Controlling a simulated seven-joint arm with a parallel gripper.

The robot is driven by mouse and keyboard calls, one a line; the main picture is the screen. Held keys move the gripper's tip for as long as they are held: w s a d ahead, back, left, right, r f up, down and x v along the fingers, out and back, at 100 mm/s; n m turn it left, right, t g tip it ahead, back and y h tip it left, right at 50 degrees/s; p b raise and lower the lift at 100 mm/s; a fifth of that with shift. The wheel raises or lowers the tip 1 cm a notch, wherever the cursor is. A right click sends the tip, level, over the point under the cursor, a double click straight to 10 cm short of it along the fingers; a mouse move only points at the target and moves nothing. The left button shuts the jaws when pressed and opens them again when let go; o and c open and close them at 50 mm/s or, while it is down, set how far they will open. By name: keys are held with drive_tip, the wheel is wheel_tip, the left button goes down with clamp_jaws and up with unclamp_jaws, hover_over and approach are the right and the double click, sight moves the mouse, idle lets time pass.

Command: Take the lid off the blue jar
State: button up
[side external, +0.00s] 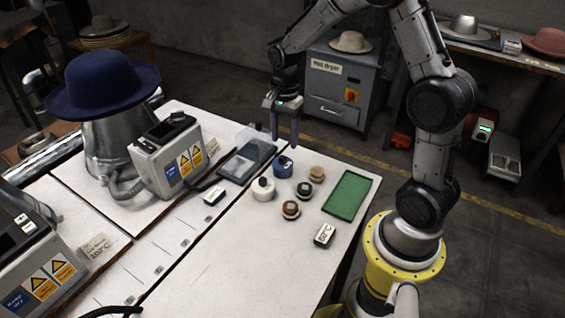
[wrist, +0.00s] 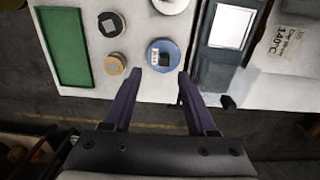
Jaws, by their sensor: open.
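The blue jar (side external: 283,169) stands upright on the pale table, with a dark knob on its top. In the wrist view the blue jar (wrist: 155,46) is seen from above, round, with a dark square knob (wrist: 165,58) and a small white label on its lid. The lid appears to be on it. My gripper (side external: 284,143) is open and empty, pointing down above and just behind the jar in the side view. In the wrist view the fingertips of my gripper (wrist: 160,73) lie at the jar's lower edge, apart from the knob.
Close by stand a white jar (side external: 263,191), a dark-topped jar (side external: 304,191), a tan jar (side external: 317,173) and a brown-topped jar (side external: 291,210). A green mat (side external: 348,192) lies bare at the right.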

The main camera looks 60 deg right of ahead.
sight(282, 156)
drive_tip(key=shift+w+d+f, duration=0.1)
drive_tip(key=shift+w+f, duration=0.1)
drive_tip(key=shift+f, duration=1.45)
drive_tip(key=shift+w+f, duration=0.15)
drive_tip(key=shift+f, duration=1.5)
drive_tip(key=shift+c, duration=0.3)
clamp_jaws()
